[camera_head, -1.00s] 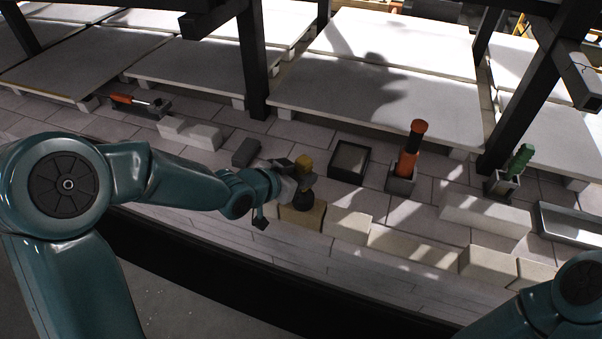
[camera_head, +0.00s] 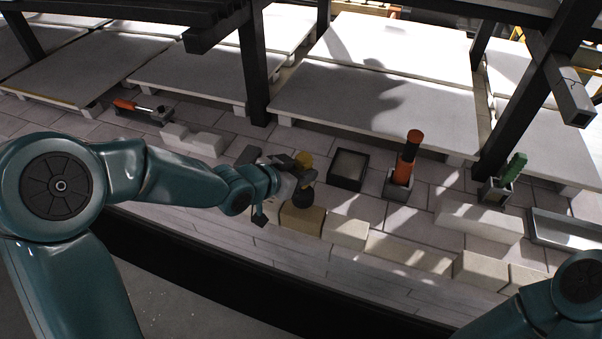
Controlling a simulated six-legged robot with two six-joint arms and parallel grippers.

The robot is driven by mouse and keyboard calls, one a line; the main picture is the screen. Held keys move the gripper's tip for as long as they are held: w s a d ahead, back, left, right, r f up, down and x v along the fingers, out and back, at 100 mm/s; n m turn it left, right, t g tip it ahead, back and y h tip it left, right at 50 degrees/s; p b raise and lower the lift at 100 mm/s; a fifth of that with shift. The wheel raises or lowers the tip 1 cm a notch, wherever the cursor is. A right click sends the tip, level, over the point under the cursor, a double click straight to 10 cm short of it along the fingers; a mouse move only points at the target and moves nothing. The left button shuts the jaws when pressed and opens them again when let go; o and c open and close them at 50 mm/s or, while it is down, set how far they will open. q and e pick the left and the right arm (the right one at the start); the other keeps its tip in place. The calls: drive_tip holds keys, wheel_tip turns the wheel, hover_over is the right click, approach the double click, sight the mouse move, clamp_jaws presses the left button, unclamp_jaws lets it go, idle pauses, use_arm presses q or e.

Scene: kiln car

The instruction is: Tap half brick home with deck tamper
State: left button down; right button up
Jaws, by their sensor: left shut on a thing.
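I cannot tell whether the head touches the brick. A short paler brick (camera_head: 346,232) sits right beside it; which of them is the half brick is not clear. My right arm shows only at the bottom right; its gripper is out of view.
Longer pale bricks (camera_head: 408,251) continue the row to the right. Behind stand a dark open box (camera_head: 348,167), an orange-handled tool in a holder (camera_head: 406,165) and a green-handled tool (camera_head: 513,168). Dark posts (camera_head: 254,75) and white slabs rise behind. The front deck strip is clear.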

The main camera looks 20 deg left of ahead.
sight(301, 157)
use_arm(q)
wheel_tip(301, 157, up, 6)
drive_tip(key=p, duration=0.5)
drive_tip(key=shift+r, duration=0.15)
drive_tip(key=shift+f, duration=0.2)
drive_tip(key=shift+f+b, duration=2.9)
drive_tip(key=shift+b, duration=0.1)
